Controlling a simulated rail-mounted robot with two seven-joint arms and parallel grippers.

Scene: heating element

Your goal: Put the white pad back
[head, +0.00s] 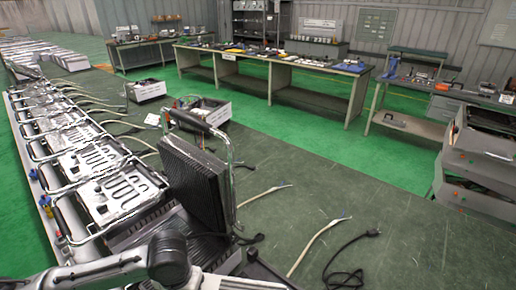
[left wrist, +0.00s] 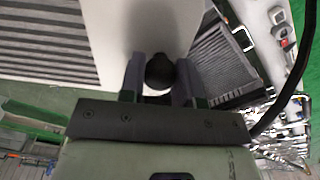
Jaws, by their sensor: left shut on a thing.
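In the left wrist view my left gripper (left wrist: 160,74) is shut on a dark round piece (left wrist: 160,71), seen end-on between the fingers. Beyond it is a smooth pale surface (left wrist: 125,25) beside a ribbed panel (left wrist: 45,40). I cannot tell whether the pale surface is the white pad. In the head view a dark ribbed panel (head: 195,182) stands upright, slightly tilted, with a bent metal tube and a black grip bar (head: 187,118) at its top. My left arm comes in at the bottom left; its fingers are not distinguishable there. My right gripper is not in view.
A row of metal heating units (head: 115,190) runs along the left. Open boxes (head: 205,110) stand behind the panel. Workbenches (head: 270,60) and a drawer cabinet (head: 478,155) are farther off.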

